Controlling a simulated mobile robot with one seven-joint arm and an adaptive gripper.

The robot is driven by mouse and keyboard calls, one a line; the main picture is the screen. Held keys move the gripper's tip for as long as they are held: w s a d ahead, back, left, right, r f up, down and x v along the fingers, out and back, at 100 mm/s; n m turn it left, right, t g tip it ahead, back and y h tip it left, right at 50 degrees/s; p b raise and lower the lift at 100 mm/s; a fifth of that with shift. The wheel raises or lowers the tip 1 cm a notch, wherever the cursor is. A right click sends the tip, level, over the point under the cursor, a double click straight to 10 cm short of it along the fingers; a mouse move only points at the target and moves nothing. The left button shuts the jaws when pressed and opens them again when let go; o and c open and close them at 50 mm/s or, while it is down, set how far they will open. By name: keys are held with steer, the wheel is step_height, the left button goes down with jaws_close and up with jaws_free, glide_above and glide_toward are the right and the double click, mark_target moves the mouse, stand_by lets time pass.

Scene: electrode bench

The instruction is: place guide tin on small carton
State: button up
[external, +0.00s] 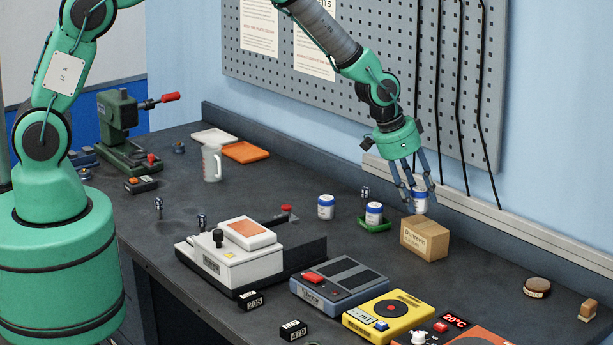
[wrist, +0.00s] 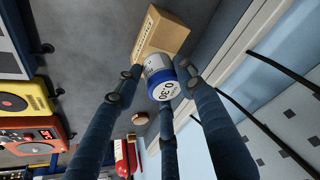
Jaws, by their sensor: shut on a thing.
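A white and blue tin (external: 419,203) is held between the fingers of my gripper (external: 417,195), at the back right of the bench. In the wrist view the tin (wrist: 162,80) sits among the fingers, its round end marked with dark print. The small carton (external: 424,240), a brown cardboard box with print on its front, stands just below the tin. It also shows in the wrist view (wrist: 164,36), partly covered by the tin. The tin appears upright over the carton's back part; I cannot tell whether they touch.
Two similar tins stand to the left, one alone (external: 326,207) and one (external: 374,213) on a green tray (external: 375,225). A blue-grey device (external: 339,282) and a yellow device (external: 388,316) are in front. A round brown object (external: 537,287) lies to the right. The wall rail runs close behind.

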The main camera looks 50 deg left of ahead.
mark_target(425, 207)
steer(key=shift+w+d+f, duration=0.1)
steer(key=shift+w+d, duration=0.1)
steer(key=shift+w, duration=0.35)
steer(key=shift+w+d, duration=0.2)
steer(key=shift+w, duration=0.3)
steer(key=shift+f, duration=0.1)
steer(key=shift+f, duration=1.65)
steer(key=shift+f, duration=0.1)
steer(key=o, duration=1.2)
steer(key=shift+o, duration=0.2)
